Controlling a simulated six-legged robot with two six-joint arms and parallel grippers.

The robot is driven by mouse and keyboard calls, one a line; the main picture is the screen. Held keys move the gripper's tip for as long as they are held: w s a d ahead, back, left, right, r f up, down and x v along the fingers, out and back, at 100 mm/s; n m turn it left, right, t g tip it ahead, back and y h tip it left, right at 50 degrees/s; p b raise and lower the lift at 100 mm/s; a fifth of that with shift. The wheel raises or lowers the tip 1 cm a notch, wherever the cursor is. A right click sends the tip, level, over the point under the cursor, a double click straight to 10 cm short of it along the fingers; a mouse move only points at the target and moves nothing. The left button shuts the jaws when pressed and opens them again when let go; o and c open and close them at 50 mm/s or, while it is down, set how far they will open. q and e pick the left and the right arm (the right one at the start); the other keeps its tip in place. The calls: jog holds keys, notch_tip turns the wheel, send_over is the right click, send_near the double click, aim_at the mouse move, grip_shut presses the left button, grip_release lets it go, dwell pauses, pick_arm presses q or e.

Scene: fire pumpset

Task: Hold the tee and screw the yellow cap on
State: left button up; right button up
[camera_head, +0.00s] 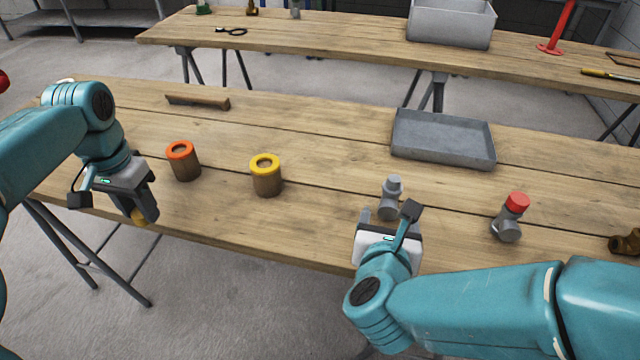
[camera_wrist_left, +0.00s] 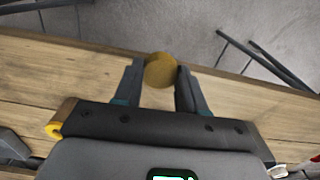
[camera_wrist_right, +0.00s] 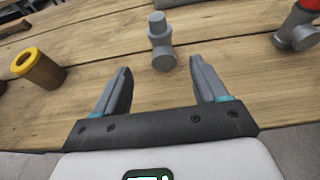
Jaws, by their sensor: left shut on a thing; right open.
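My left gripper (camera_head: 146,217) is shut on the yellow cap (camera_head: 139,218), at the front left edge of the table. In the left wrist view the cap (camera_wrist_left: 160,70) is a round, dull yellow disc between the two fingertips. A grey tee (camera_head: 389,199) stands near the front edge, right of the middle. My right gripper (camera_head: 410,222) is open and empty, just in front of this tee. In the right wrist view the tee (camera_wrist_right: 161,42) lies beyond the gap between the fingers, apart from them. Another grey tee with a red cap (camera_head: 510,217) stands farther right.
A cup with an orange rim (camera_head: 182,160) and a cup with a yellow rim (camera_head: 266,175) stand between the grippers. A grey tray (camera_head: 443,156) and a wooden bar (camera_head: 198,101) lie farther back. A brass fitting (camera_head: 627,243) is at the right edge.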

aim_at(390, 199)
pick_arm(q)
jog(key=shift+r, duration=0.1)
pick_arm(e)
jog(key=shift+s, duration=0.1)
pick_arm(q)
jog(key=shift+d, duration=0.1)
pick_arm(e)
jog(key=shift+d, duration=0.1)
pick_arm(q)
jog(key=shift+s, duration=0.1)
pick_arm(e)
jog(key=x, duration=0.5)
jog(key=shift+w+f, duration=0.2)
jog(key=shift+w, duration=0.1)
jog(key=shift+w+d+f, duration=0.15)
jog(key=shift+w, duration=0.45)
